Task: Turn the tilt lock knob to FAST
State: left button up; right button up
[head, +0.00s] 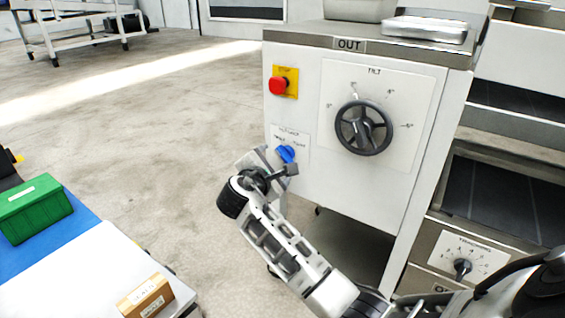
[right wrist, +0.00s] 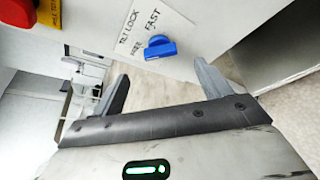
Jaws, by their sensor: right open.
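The blue tilt lock knob (head: 286,153) sits on a white label plate on the front of the white machine, below the red button. In the right wrist view the blue knob (right wrist: 160,47) shows beside the printed words TILT LOCK, FREE and FAST. I cannot tell for certain which word it points to. My right gripper (head: 276,167) is at the knob in the head view and partly overlaps its plate. In the right wrist view my right gripper (right wrist: 165,78) is open and empty, with the knob beyond and between its fingertips, seemingly apart from them. My left gripper is not in view.
A red button (head: 278,85) on a yellow plate is above the knob. A black TILT handwheel (head: 363,128) is to its right. A green box (head: 35,208) and a cardboard box (head: 146,296) are at lower left. Open floor lies left of the machine.

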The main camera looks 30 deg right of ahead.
aim_at(284, 156)
jog(key=b+x, duration=0.2)
jog(key=x, duration=0.5)
jog(key=shift+w+d+f, duration=0.2)
jog(key=shift+w+d, duration=0.2)
jog(key=shift+d, duration=0.05)
jog(key=shift+w+d, duration=0.1)
jog(key=c, duration=1)
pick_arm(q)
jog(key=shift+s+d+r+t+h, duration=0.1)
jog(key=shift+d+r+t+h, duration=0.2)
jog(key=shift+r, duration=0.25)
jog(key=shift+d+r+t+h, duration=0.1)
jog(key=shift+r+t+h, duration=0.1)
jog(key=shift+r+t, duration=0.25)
